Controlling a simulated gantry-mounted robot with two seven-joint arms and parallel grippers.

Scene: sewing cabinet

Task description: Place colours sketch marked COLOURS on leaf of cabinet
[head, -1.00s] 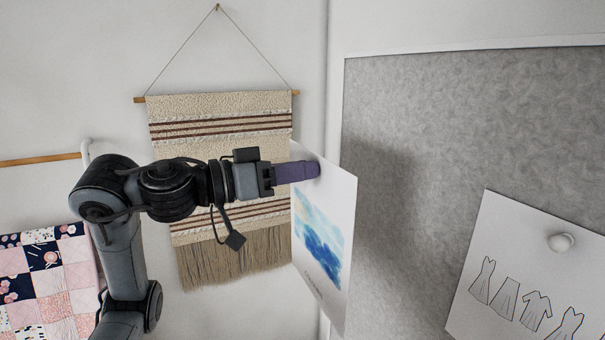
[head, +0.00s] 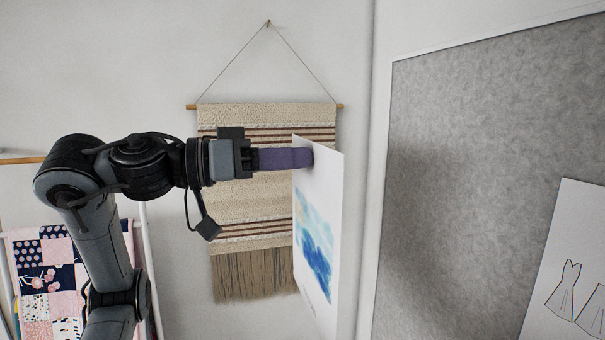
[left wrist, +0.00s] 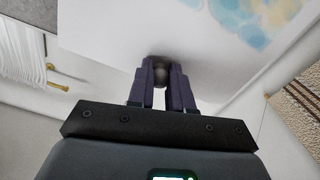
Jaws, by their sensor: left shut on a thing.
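The colours sketch (head: 328,220) is a white sheet with a blue watercolour patch and a small line of lettering too small to read. It hangs upright in the air, seen at a steep angle. My left gripper (head: 303,158) is shut at its upper part. My right gripper is not in view.
A grey pinboard (head: 465,150) with a clothing sketch (head: 572,270) stands at the right, apart from the held sheet. A woven hanging (head: 270,118) is on the wall behind. A patchwork quilt (head: 45,280) hangs on a rack at lower left.

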